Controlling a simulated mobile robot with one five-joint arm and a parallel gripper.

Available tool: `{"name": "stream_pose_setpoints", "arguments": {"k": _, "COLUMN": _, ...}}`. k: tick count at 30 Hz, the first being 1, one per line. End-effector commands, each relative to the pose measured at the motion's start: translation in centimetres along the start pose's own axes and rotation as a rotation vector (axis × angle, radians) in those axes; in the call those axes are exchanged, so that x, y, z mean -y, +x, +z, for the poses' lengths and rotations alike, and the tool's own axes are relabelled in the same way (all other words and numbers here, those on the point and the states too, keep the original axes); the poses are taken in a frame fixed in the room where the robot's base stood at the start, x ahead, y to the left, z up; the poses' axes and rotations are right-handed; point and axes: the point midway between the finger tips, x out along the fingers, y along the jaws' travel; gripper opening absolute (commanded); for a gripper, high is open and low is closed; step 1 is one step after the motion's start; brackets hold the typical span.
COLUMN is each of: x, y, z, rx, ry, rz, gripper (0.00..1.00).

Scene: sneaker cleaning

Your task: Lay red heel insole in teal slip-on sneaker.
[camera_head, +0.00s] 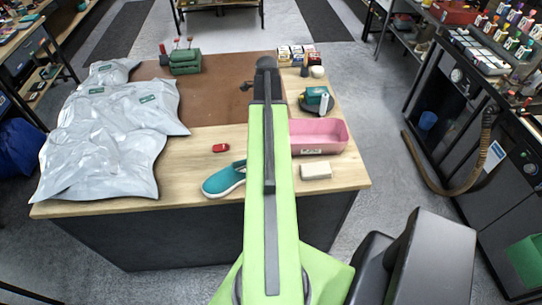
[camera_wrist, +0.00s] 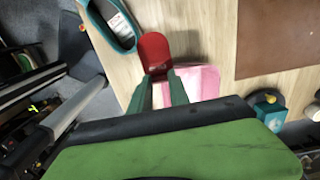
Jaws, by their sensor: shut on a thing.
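The red heel insole (camera_wrist: 153,48) is pinched at its near end between the two green fingers of my gripper (camera_wrist: 159,75) in the wrist view, its rounded end pointing away from them. In the head view the insole (camera_head: 220,148) shows left of my arm, beyond the shoe; its height above the table is hard to tell. The teal slip-on sneaker (camera_head: 225,180) stands on the wooden table, toe to the left. In the wrist view the sneaker (camera_wrist: 118,28) is at the upper left, its opening facing up, beside and apart from the insole. My gripper is hidden behind my arm in the head view.
A pink tray (camera_head: 338,132) and a pale block (camera_head: 316,171) are right of my arm. Silver bags (camera_head: 105,140) cover the table's left side. A brown mat (camera_head: 215,100) lies at the back. Bare wood surrounds the sneaker, near the table's front edge.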

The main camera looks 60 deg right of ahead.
Motion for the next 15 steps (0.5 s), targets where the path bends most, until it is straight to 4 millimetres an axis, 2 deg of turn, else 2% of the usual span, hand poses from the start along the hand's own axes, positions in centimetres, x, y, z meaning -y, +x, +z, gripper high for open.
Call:
{"name": "stream_pose_setpoints", "arguments": {"k": 5, "x": 0.0, "y": 0.1, "z": -0.1, "rx": 0.0, "ry": 0.001, "rz": 0.0, "gripper": 0.0}}
{"name": "stream_pose_setpoints", "arguments": {"k": 8, "x": 0.0, "y": 1.2, "z": -0.2, "rx": 0.0, "ry": 0.003, "rz": 0.0, "gripper": 0.0}}
{"name": "stream_pose_setpoints", "arguments": {"k": 11, "x": 0.0, "y": 3.2, "z": -0.4, "rx": 0.0, "ry": 0.006, "rz": 0.0, "gripper": 0.0}}
{"name": "stream_pose_setpoints", "arguments": {"k": 15, "x": 0.1, "y": 7.1, "z": -0.7, "rx": 0.0, "ry": 0.01, "rz": 0.0, "gripper": 0.0}}
